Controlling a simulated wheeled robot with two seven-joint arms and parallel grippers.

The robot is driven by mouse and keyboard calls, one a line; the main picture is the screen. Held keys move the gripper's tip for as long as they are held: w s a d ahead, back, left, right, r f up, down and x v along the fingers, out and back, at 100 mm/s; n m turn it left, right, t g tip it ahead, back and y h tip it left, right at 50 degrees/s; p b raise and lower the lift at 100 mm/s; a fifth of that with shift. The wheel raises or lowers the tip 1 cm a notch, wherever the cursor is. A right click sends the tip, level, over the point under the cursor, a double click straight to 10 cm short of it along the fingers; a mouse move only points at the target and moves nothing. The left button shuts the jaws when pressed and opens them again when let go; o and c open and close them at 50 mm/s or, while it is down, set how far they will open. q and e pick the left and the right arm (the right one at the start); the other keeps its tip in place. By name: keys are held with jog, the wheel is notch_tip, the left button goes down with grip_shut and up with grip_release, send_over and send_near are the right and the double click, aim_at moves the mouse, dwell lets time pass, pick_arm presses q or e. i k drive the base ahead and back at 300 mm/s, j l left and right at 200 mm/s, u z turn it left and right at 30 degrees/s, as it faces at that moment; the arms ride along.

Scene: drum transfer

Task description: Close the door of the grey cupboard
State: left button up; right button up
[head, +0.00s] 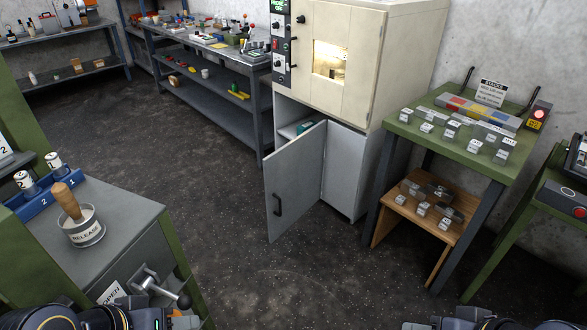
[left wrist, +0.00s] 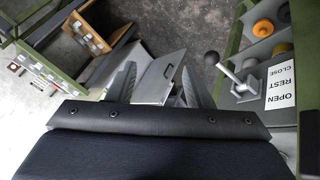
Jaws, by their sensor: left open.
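The grey cupboard (head: 343,170) stands under the cream oven. Its door (head: 296,185) hangs open, swung out towards me to the left, with a dark handle (head: 277,205) near its free edge. Part of the inside shows above the door. My left gripper (head: 183,319) is at the bottom left of the head view, well short of the door. In the left wrist view its two fingers (left wrist: 158,85) are apart and empty, with the grey door (left wrist: 160,75) in the distance between them. My right gripper (head: 412,326) barely shows at the bottom edge; its jaws cannot be made out.
A grey-topped bench (head: 125,215) with a lever (head: 160,288) stands close to my left gripper. A green table (head: 440,140) with a wooden shelf (head: 425,215) stands right of the cupboard. The dark floor before the door is clear.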

aim_at(292, 174)
jog(key=i+l+z, duration=0.2)
jog(key=i+l, duration=0.65)
jog(key=i+j+z, duration=0.2)
jog(key=i, duration=0.25)
jog(key=i+j+z, duration=0.2)
jog(key=i+j, duration=0.3)
jog(key=j, duration=0.25)
jog(key=i+j+z, duration=0.1)
jog(key=j, duration=0.35)
jog(key=i+j, duration=0.1)
jog(key=j, duration=0.3)
